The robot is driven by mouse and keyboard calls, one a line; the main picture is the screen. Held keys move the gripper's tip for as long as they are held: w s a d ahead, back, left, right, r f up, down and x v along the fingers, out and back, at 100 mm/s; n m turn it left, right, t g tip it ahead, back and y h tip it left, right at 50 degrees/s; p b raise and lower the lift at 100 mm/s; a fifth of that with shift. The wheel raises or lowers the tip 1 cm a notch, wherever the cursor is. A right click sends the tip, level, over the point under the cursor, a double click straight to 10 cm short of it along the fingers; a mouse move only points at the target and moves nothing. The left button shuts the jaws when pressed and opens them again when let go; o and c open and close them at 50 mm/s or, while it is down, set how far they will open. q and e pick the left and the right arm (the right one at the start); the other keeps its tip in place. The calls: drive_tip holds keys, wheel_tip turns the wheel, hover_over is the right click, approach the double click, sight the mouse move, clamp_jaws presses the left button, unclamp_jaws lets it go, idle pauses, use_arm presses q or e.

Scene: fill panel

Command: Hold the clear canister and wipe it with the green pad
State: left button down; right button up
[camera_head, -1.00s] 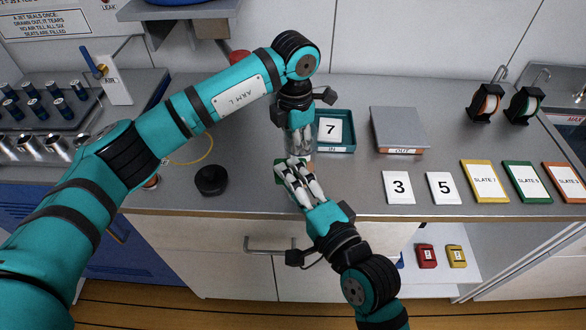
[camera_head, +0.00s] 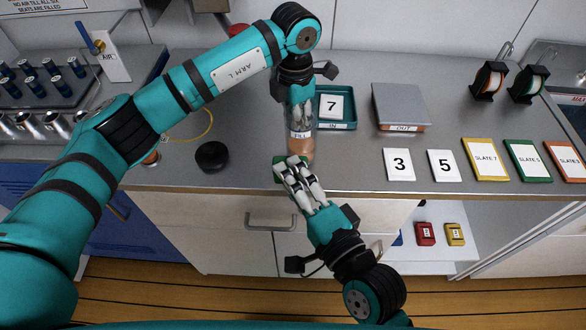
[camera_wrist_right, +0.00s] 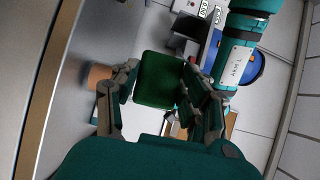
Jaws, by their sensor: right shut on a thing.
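The clear canister (camera_head: 299,118) stands near the counter's front edge, with a FILL label and an orange-brown lower part. My left gripper (camera_head: 300,95) comes down over its top; its fingertips are hard to make out, so I cannot tell how they close. My right gripper (camera_head: 291,170) is shut on the green pad (camera_head: 280,167), just below and in front of the canister's base in the head view. In the right wrist view the pad (camera_wrist_right: 159,80) sits between the fingers, with the canister's orange-brown part (camera_wrist_right: 99,76) at left. Pad contact with the canister is unclear.
A black round knob (camera_head: 212,156) lies left of the canister. A teal IN tray (camera_head: 337,126) with a 7 card is behind right, beside a grey OUT platform (camera_head: 400,104). Number cards and coloured slates lie along the right front. Open counter surrounds the knob.

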idle(0.4)
use_arm(q)
drive_tip(key=c, duration=1.2)
unclamp_jaws()
drive_tip(key=shift+c, duration=0.2)
wheel_tip(320, 180, up, 12)
drive_tip(key=shift+d, duration=0.1)
